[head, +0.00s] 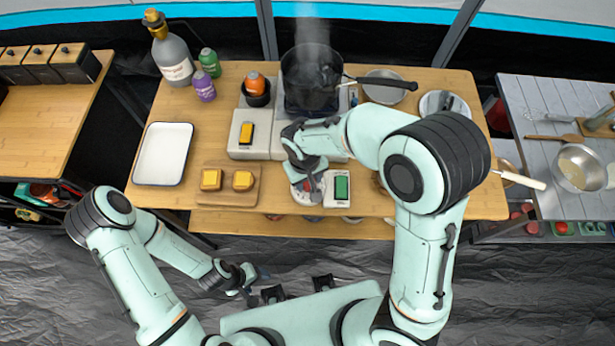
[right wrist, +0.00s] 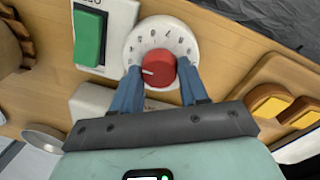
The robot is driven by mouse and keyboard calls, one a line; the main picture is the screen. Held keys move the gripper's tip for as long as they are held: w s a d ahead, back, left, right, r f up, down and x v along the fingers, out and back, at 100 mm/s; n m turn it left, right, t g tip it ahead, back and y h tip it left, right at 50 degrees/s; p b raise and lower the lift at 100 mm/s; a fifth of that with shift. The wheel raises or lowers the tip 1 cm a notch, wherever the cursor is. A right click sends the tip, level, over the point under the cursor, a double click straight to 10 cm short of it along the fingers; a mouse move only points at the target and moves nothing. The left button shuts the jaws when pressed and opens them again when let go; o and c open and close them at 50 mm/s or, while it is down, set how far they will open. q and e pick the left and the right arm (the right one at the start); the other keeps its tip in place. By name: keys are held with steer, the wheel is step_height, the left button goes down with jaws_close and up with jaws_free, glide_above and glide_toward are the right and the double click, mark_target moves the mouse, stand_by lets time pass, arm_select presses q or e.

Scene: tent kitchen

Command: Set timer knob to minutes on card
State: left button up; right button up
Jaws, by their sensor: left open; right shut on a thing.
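A white round timer dial (right wrist: 134,50) with printed numbers fills the top middle of the right wrist view. Its red knob (right wrist: 160,64) has a pale pointer mark toward the left of that view. My right gripper (right wrist: 159,74) is shut on the knob, one blue finger on each side. In the head view the timer (head: 301,195) sits at the table's front edge, partly covered by my right gripper (head: 309,180). My left gripper (head: 250,284) is open and empty, low in front of the table. I cannot make out a card with minutes.
A white plate with a green block (head: 342,187) is right beside the timer. A board with two yellow-topped blocks (head: 228,194) lies to the left. A steaming dark pot (head: 311,78) stands behind. A white tray (head: 163,154) is at far left.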

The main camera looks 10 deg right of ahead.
stand_by(0.5)
steer(key=o, duration=1)
steer(key=shift+o, duration=0.2)
arm_select(q)
steer(key=shift+w+r+p, duration=0.65)
steer(key=shift+r+p, duration=0.05)
steer(key=shift+r, duration=0.25)
arm_select(e)
step_height(320, 180, up, 14)
steer(key=shift+a+f, duration=0.25)
steer(key=shift+a, duration=0.15)
steer(key=shift+s, duration=0.1)
